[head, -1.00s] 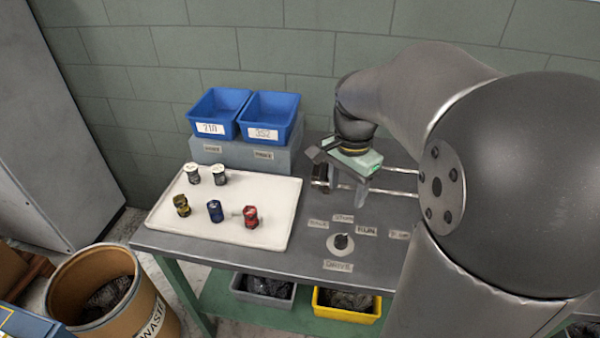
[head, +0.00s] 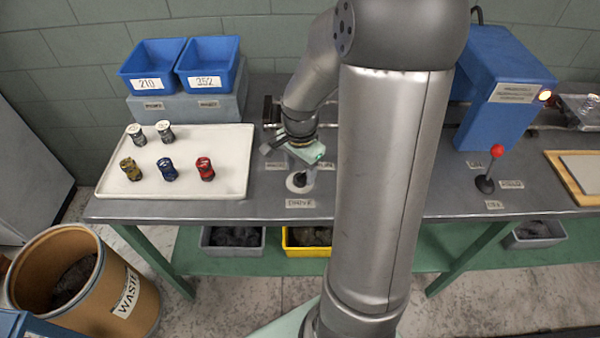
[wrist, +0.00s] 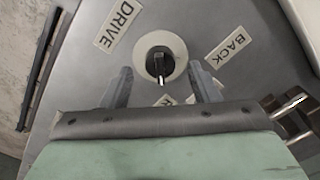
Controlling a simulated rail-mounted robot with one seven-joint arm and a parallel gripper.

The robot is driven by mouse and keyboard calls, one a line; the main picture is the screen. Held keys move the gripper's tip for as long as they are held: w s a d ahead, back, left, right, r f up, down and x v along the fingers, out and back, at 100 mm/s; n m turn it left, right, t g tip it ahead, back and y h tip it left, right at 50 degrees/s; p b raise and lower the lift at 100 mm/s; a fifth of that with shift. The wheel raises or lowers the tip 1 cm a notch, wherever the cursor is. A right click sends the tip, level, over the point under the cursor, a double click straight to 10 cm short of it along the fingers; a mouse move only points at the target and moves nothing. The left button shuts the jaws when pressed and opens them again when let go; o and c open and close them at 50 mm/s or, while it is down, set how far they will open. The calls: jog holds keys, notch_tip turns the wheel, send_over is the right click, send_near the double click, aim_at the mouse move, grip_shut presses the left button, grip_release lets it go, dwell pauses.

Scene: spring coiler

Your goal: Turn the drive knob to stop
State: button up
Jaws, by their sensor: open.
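The drive knob (head: 300,180) is a black knob on a round pale disc on the grey bench, just behind the DRIVE label (head: 300,203). In the wrist view the knob (wrist: 159,62) sits between the two spread fingertips of my gripper (wrist: 160,78), with a gap on both sides. My gripper (head: 302,166) is open and empty, low over the knob. The BACK label (wrist: 229,47) lies beside the disc. Another label (wrist: 165,100) is mostly covered by my gripper, so its word cannot be read. Which label the knob points at is unclear.
A white tray (head: 232,178) with several small coloured parts lies to the left, with two blue bins (head: 152,66) behind it. A blue machine (head: 500,80) and a red-tipped lever (head: 490,170) stand to the right. Metal rods (wrist: 290,105) lie near my gripper.

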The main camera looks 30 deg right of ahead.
jog(key=shift+f, duration=1.05)
jog(key=c, duration=1)
jog(key=shift+n, duration=0.4)
jog(key=n, duration=0.3)
jog(key=shift+n, duration=2.5)
